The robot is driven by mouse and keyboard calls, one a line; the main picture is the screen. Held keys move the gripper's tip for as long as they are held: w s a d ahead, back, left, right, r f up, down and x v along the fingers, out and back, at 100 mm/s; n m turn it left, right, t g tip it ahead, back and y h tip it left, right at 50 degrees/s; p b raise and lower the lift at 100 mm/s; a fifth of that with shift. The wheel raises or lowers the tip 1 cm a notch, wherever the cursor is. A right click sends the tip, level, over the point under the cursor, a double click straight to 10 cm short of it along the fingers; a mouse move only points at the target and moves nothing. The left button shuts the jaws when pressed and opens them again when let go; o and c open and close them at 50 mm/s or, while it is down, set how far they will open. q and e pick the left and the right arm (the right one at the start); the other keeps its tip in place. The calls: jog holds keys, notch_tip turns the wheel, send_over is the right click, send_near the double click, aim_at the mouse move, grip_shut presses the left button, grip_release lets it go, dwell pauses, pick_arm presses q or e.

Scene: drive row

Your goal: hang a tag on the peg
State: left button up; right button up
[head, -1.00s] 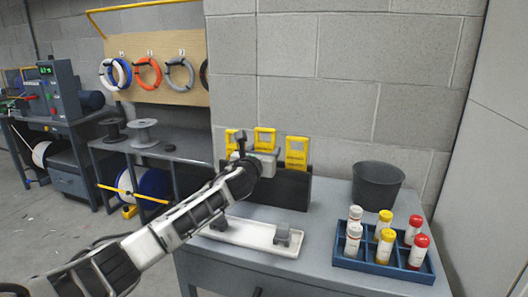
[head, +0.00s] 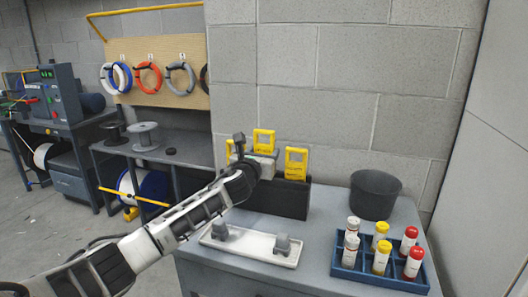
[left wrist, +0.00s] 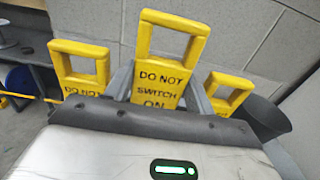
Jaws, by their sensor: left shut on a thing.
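Three yellow tags stand in a row at a black holder (head: 290,200) on the grey bench (head: 325,215) by the block wall. The middle tag (head: 263,138) stands higher than the left tag (head: 230,150) and right tag (head: 296,160). My left gripper (head: 263,153) is shut on the middle tag. In the left wrist view the middle tag (left wrist: 163,75) reads "DO NOT SWITCH ON" and sits between the grey fingers; its lower part is hidden. The left tag (left wrist: 80,68) and right tag (left wrist: 228,92) flank it. I cannot make out the peg. My right gripper is not in view.
A white tray (head: 250,246) with two grey pieces lies in front of the holder. A dark bin (head: 375,195) and a blue crate (head: 345,272) of capped bottles stand to the right. Cable coils hang on a wooden board (head: 195,65) at the left.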

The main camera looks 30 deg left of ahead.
pick_arm(q)
jog(key=s+d+r+p, duration=0.1)
jog(key=s+r+p, duration=0.1)
jog(key=s+p, duration=0.2)
jog(key=v, duration=0.3)
jog(key=shift+s+d+f, duration=0.1)
dwell(0.5)
